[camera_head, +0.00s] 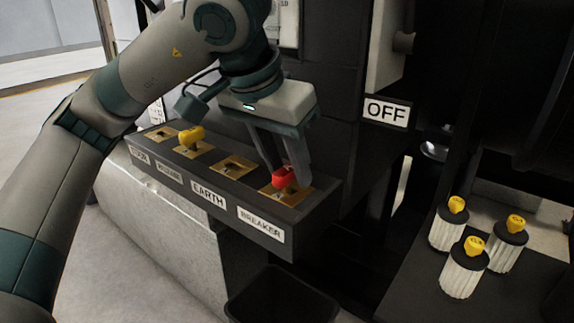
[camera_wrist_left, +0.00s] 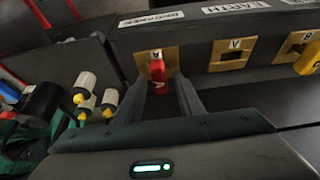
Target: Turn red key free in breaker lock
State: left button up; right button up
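The red key (camera_head: 285,177) stands in the breaker lock (camera_head: 298,194), a brass plate at the right end of the dark key box (camera_head: 240,215), above the label BREAKER. My left gripper (camera_head: 284,170) is at the red key, with its fingers reaching down around it. In the left wrist view the red key (camera_wrist_left: 157,72) sits between the tips of the two fingers (camera_wrist_left: 164,90), in front of the brass plate. Gaps seem to show beside the key, but contact with the fingers is hard to make out. My right gripper is in neither view.
A yellow key (camera_head: 191,136) stands in another lock of the box; the EARTH lock (camera_head: 233,167) is empty. An OFF sign (camera_head: 387,112) is behind. Several white cylinders with yellow keys (camera_head: 460,270) stand at right. A dark bin (camera_head: 280,297) is below.

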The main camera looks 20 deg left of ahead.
pick_arm(q)
jog(key=shift+c, duration=0.6)
grip_shut()
jog(key=shift+n+y+b, duration=0.35)
jog(key=shift+n+y, duration=0.05)
jog(key=shift+n, duration=0.6)
jog(key=n+y, duration=0.1)
jog(key=n, duration=0.2)
jog(key=shift+r+p, duration=0.15)
jog(key=shift+p, duration=0.2)
jog(key=n+y+p, duration=0.1)
jog(key=n+y, duration=0.1)
jog(key=n, duration=0.3)
jog(key=n+g+y+p, duration=0.1)
jog(key=n, duration=0.2)
jog(key=n+g, duration=0.1)
jog(key=n, duration=0.1)
jog(key=shift+n+y+p, duration=0.4)
jog(key=n+g, duration=0.1)
jog(key=n, duration=0.1)
jog(key=shift+n, duration=0.3)
